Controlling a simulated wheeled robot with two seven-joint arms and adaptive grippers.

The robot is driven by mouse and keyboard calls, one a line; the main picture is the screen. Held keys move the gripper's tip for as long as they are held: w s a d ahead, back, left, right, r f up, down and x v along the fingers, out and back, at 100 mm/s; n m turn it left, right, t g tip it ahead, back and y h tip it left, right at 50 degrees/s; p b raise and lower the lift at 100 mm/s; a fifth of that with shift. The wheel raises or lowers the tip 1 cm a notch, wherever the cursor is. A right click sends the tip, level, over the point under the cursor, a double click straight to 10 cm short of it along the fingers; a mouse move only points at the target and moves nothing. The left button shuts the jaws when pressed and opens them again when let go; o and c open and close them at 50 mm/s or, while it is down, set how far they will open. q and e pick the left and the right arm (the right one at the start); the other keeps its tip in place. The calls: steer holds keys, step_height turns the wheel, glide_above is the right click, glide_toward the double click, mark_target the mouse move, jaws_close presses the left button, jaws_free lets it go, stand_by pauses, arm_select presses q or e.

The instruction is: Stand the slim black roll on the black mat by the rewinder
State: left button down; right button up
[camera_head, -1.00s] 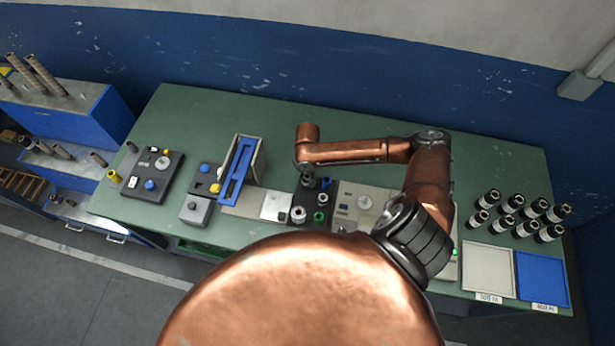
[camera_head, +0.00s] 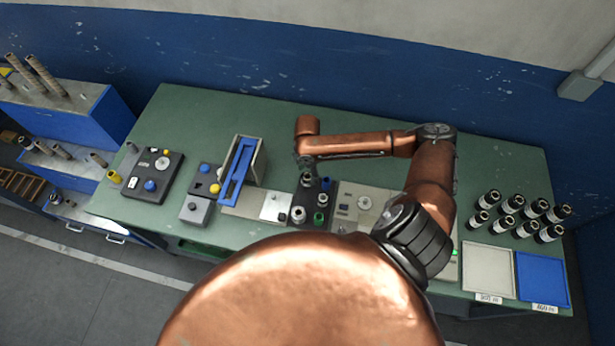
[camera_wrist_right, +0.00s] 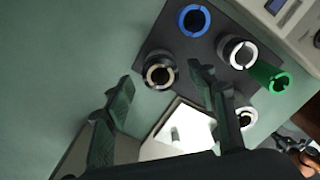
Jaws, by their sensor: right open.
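The slim black roll with a tan core (camera_wrist_right: 160,70) stands near the corner of the black mat (camera_wrist_right: 188,48) in the right wrist view. It appears upright. My right gripper (camera_wrist_right: 160,97) is open, with one finger on each side of the roll's place and a visible gap to it. In the head view the right gripper (camera_head: 304,163) is small and dark above the far end of the mat (camera_head: 310,199), partly covering the roll (camera_head: 307,180). My left gripper is not in view.

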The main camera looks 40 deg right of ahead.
mark_target(308, 177)
step_height(308, 177, up, 8)
steer(key=shift+r, duration=0.1)
stand_by(0.4)
